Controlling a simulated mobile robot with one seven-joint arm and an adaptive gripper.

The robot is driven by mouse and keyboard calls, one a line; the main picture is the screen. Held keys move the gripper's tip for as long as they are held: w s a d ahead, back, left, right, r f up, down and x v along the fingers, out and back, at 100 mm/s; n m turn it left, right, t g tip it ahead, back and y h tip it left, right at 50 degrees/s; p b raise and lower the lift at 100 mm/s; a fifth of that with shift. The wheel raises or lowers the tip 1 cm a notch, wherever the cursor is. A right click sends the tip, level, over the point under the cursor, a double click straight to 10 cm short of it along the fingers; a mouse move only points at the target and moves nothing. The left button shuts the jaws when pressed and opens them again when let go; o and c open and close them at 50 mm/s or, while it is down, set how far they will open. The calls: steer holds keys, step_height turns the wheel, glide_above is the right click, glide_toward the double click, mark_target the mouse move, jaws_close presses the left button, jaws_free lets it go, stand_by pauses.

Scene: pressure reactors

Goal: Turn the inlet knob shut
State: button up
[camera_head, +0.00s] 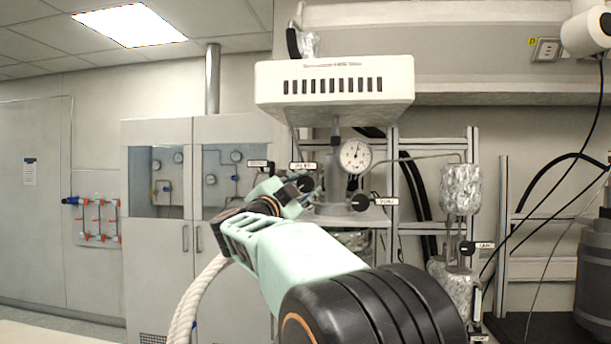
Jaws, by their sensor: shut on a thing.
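The inlet knob (306,184) is a small black knob on the reactor head, below a small white tag (303,166) whose lettering is hard to read. My gripper (297,191) reaches in from the lower right and is shut on the inlet knob at its fingertips. My gripper and its pale green arm hide part of the knob and its valve. The knob's turn angle cannot be made out.
A pressure gauge (355,155) stands just right of the knob. A second black knob (360,202) sits by a white tag (387,201) below it. A white slotted housing (335,85) overhangs the reactor. A foil-wrapped vessel (461,189) is further right.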

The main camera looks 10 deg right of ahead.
steer(key=m+g+p, duration=0.1)
steer(key=m, duration=0.1)
steer(key=m+g+p, duration=0.1)
steer(key=m+p, duration=0.1)
steer(key=m, duration=0.1)
steer(key=shift+r, duration=0.2)
steer(key=shift+f+m+p, duration=0.1)
steer(key=shift+m+p, duration=0.4)
steer(key=shift+m, duration=0.3)
steer(key=shift+g, duration=0.3)
steer(key=o, duration=1.2)
steer(key=v, duration=1.2)
